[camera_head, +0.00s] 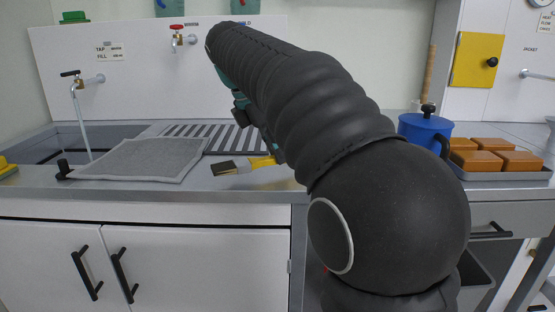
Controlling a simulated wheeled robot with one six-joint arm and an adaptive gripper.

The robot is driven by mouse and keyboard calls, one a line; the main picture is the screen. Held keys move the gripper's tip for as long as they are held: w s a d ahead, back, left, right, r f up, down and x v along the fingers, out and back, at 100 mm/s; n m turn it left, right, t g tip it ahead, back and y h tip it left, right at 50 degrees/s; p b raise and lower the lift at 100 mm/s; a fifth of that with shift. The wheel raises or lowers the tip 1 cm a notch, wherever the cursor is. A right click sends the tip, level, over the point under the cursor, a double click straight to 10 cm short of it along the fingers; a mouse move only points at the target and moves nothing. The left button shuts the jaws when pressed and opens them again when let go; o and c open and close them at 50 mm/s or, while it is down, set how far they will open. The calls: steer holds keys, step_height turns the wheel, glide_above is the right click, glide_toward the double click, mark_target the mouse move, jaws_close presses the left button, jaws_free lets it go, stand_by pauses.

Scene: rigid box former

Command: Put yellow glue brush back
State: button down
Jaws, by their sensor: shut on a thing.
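The yellow glue brush (260,162) is at the middle of the grey counter, with its dark bristle end pointing left and its yellow handle running right behind my arm. My gripper (275,156) shows only in part as teal and dark pieces behind my big black arm. It is shut on the yellow handle. The far end of the handle is hidden by the arm. I cannot tell whether the brush touches the counter or is just above it.
A grey cloth (140,158) lies left of the brush by the sink (50,145) with its running tap (78,95). A ribbed drainboard (200,130) is behind. At right stand a blue lidded pot (420,130) and a tray (510,176) of orange-brown blocks (478,160).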

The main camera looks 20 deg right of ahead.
steer(key=shift+f, duration=1.05)
steer(key=c, duration=1)
jaws_free()
steer(key=shift+f, duration=0.1)
